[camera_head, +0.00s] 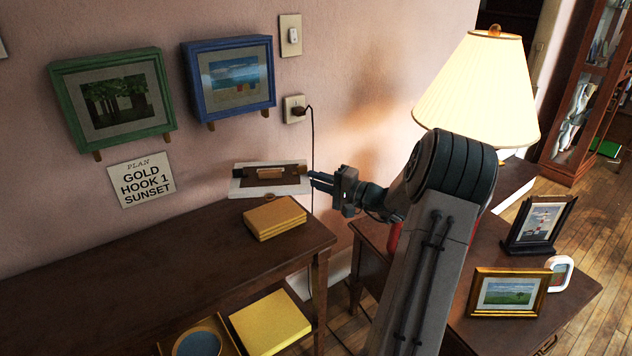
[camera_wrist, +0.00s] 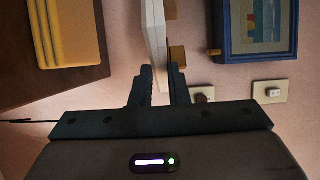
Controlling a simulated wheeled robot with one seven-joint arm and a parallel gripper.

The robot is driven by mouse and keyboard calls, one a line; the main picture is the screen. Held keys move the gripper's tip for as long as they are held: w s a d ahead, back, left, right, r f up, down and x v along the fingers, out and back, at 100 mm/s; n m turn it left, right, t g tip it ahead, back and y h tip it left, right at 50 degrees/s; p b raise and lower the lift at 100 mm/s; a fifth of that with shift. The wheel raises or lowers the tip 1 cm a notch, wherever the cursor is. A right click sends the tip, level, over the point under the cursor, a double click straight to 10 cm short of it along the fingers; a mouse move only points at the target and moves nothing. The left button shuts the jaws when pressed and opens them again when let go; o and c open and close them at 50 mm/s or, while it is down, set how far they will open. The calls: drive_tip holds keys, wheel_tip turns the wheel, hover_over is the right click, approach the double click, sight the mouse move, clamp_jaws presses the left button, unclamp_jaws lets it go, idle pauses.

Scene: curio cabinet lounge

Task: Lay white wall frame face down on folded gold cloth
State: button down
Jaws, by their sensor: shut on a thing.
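The white wall frame (camera_head: 236,187) is in my gripper (camera_head: 314,179), held by its right end. It is in the air close to the wall, beyond the folded gold cloth. A brown panel, a dark bar and small wooden blocks show on its visible side, which looks like the back. In the wrist view the frame (camera_wrist: 154,30) is seen edge-on between the fingers (camera_wrist: 159,88). The folded gold cloth (camera_head: 274,218) lies in a neat stack near the right end of the dark table, apart from the frame. It also shows in the wrist view (camera_wrist: 70,35).
Green (camera_head: 66,110) and blue (camera_head: 192,85) frames hang above the dark table (camera_head: 130,265). A sign (camera_head: 141,179) is on the wall. A cord hangs from the outlet (camera_head: 294,108) near my gripper. A lit lamp (camera_head: 478,85) and standing frames occupy the right table. The left tabletop is clear.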

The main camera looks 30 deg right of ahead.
drive_tip(key=shift+f+b, duration=1.15)
drive_tip(key=shift+f, duration=2.2)
drive_tip(key=shift+f+b, duration=0.75)
drive_tip(key=shift+b, duration=0.1)
drive_tip(key=c, duration=1.3)
unclamp_jaws()
drive_tip(key=v, duration=1.4)
drive_tip(key=shift+p, duration=0.4)
